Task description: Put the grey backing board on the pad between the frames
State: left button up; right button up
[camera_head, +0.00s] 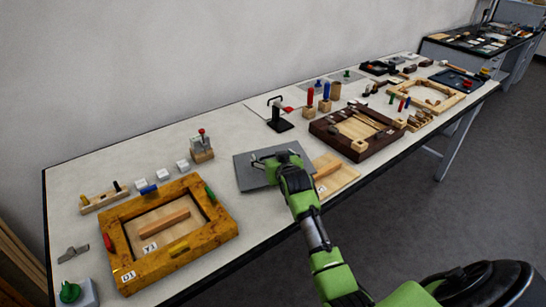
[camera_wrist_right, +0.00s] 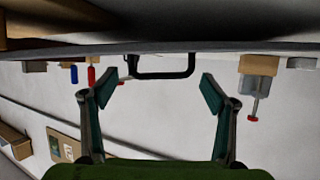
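A flat grey board (camera_head: 249,176) lies between the yellow-brown frame (camera_head: 137,270) on the left and the dark brown frame (camera_head: 335,139) on the right. No separate pad can be told apart from it. My right gripper (camera_head: 277,161) is low over this board and hides part of it. In the wrist view my right gripper (camera_wrist_right: 164,88) has its fingers wide apart, with nothing gripped. A black U-shaped handle (camera_wrist_right: 162,75) shows beyond the fingertips, centred in the gap. My left gripper is not in view.
A light wooden panel (camera_head: 336,181) lies right of the grey board, partly behind my arm. A black stand (camera_head: 280,124) and red and blue clamps (camera_head: 325,92) stand behind. A small wooden block with a red-topped screw (camera_head: 202,151) stands back left.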

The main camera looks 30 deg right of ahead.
jog(key=shift+r, duration=0.1)
jog(key=shift+s+r, duration=0.1)
jog(key=v, duration=1.2)
